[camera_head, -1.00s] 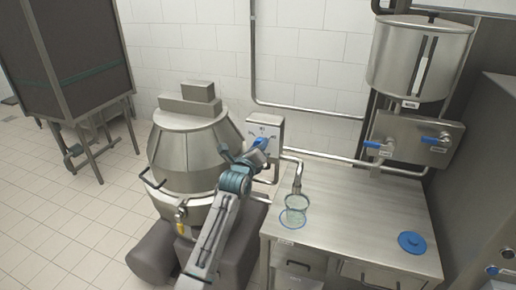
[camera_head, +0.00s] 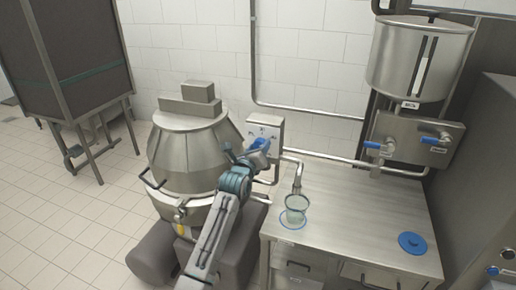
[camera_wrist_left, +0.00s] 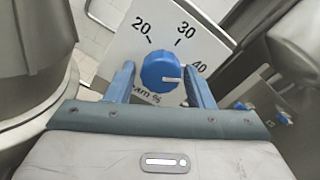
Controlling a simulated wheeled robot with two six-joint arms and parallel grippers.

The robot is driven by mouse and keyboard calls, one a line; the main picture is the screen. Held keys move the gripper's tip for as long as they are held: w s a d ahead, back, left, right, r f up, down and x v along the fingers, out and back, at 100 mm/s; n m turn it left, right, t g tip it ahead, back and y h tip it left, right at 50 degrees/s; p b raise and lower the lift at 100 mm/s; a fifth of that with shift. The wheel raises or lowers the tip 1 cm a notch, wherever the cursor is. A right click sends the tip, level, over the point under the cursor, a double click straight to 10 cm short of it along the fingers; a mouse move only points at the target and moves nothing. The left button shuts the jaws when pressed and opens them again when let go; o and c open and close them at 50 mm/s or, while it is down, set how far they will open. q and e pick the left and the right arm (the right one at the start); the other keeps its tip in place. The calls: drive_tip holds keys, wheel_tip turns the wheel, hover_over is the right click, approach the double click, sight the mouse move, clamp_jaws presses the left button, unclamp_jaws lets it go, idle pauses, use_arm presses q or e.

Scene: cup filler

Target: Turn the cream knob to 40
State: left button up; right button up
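The cream knob (camera_wrist_left: 165,72) is blue and round, on a pale dial plate (camera_wrist_left: 110,12) marked 20, 30, 40 and "cream %". Its white mark points right, close to the 40 and slightly below that number. My left gripper (camera_wrist_left: 159,70) is open, with one finger on each side of the knob. A gap shows at the left finger; the right finger is very near the knob, and I cannot tell whether it touches. In the head view the left gripper (camera_head: 257,148) is in front of the dial box (camera_head: 265,125) and hides the knob. My right gripper is not in view.
A large steel vat (camera_head: 185,155) stands left of the dial box. To the right, a steel table (camera_head: 350,205) carries a clear cup (camera_head: 296,208) under a spout and a blue disc (camera_head: 412,242). A tank (camera_head: 420,60) with blue-handled valves hangs at the back right.

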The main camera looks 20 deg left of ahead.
use_arm(q)
drive_tip(key=shift+o, duration=0.7)
drive_tip(key=s+b, duration=0.3)
drive_tip(key=s, duration=0.7)
drive_tip(key=shift+s, duration=0.4)
drive_tip(key=shift+f, duration=0.1)
